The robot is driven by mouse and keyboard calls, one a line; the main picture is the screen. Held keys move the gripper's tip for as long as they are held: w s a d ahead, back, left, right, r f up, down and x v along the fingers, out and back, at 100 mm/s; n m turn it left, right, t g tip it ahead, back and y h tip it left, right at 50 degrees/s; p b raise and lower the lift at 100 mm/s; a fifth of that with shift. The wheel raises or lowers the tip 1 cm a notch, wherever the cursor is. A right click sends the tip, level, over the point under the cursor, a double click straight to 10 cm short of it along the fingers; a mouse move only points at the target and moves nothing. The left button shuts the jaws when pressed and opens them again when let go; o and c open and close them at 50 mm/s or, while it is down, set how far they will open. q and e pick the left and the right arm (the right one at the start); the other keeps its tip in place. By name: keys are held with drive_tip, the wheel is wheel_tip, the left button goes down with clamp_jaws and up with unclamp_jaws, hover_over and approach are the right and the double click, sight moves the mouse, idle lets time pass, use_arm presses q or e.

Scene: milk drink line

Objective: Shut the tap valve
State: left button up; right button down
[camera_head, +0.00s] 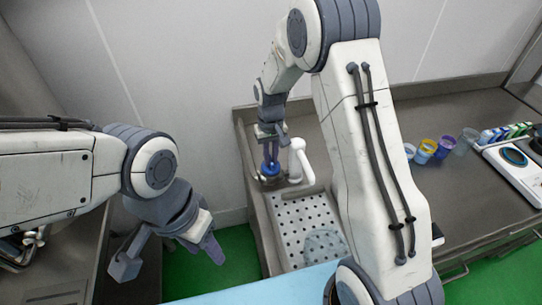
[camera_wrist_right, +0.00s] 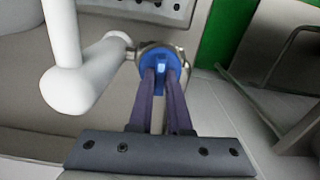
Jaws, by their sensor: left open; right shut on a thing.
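The tap valve has a blue handle (camera_wrist_right: 160,62) on a metal fitting, seen close up in the right wrist view. It also shows small in the head view (camera_head: 270,169). My right gripper (camera_wrist_right: 162,75) is shut on the blue handle, with one finger on each side of it. The white tap spout (camera_head: 299,160) stands just right of the valve in the head view, and it fills the left of the wrist view (camera_wrist_right: 68,75). My left gripper (camera_head: 170,258) is open and empty at the lower left, far from the tap.
A perforated drain tray (camera_head: 290,220) lies in the sink below the tap, with a clear round thing on it. A steel counter (camera_head: 450,200) to the right holds several cups, including a yellow one (camera_head: 427,148), and a white device (camera_head: 515,170). Green floor shows between the counters.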

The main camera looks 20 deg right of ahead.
sight(271, 160)
drive_tip(key=shift+w+m, duration=0.1)
drive_tip(key=shift+m, duration=0.4)
drive_tip(key=c, duration=0.9)
unclamp_jaws()
drive_tip(key=shift+o, duration=0.2)
drive_tip(key=shift+r, duration=0.1)
wheel_tip(271, 160, up, 10)
drive_tip(key=b, duration=0.1)
drive_tip(key=shift+r, duration=0.2)
